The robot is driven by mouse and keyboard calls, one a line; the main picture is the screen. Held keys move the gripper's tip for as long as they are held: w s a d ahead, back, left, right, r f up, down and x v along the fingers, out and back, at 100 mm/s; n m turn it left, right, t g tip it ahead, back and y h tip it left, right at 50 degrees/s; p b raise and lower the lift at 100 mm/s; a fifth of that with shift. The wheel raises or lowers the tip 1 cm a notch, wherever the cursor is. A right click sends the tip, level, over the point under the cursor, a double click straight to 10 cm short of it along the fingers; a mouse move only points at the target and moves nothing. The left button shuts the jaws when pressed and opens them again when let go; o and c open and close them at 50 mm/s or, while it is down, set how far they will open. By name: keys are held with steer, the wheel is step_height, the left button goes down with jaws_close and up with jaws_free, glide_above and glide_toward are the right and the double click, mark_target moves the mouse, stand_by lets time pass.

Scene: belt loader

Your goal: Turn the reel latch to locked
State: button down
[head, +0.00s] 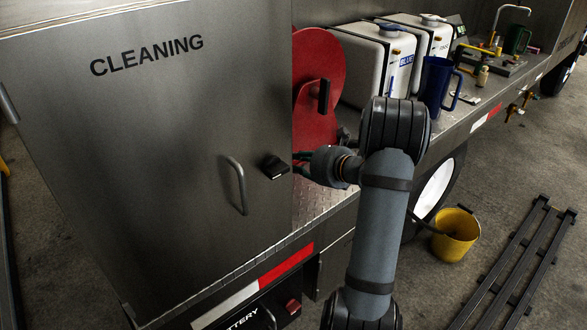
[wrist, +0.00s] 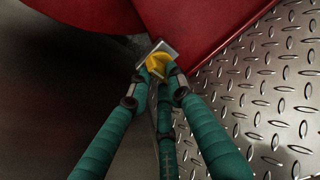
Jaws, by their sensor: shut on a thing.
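The red reel (head: 322,60) stands on the truck deck, partly hidden behind the cabinet. In the wrist view, a small yellow latch (wrist: 158,62) with a metal plate sits at the lower edge of the reel's red frame (wrist: 200,30). My gripper (wrist: 161,72) has its teal fingers closed around the yellow latch, which shows between the fingertips. In the head view, my arm reaches left to the reel's base, and the fingertips and latch are hidden behind the cabinet edge. I cannot tell from these views which setting the latch is at.
The grey CLEANING cabinet (head: 150,130) stands close on the left, with a handle (head: 238,185) and a black catch (head: 274,167). White canisters (head: 365,70) and a blue jug (head: 435,85) stand on the deck to the right. Diamond-plate deck (wrist: 265,110) lies right of the fingers.

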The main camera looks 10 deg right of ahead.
steer(key=shift+n+h+b, duration=0.4)
steer(key=shift+b, duration=0.2)
steer(key=c, duration=1.6)
jaws_free()
steer(key=shift+o, duration=0.2)
steer(key=v, duration=1.2)
steer(key=shift+f, duration=0.2)
steer(key=x, duration=1.2)
steer(key=shift+a+r, duration=0.1)
steer(key=shift+r+p, duration=0.15)
steer(key=shift+p, duration=0.2)
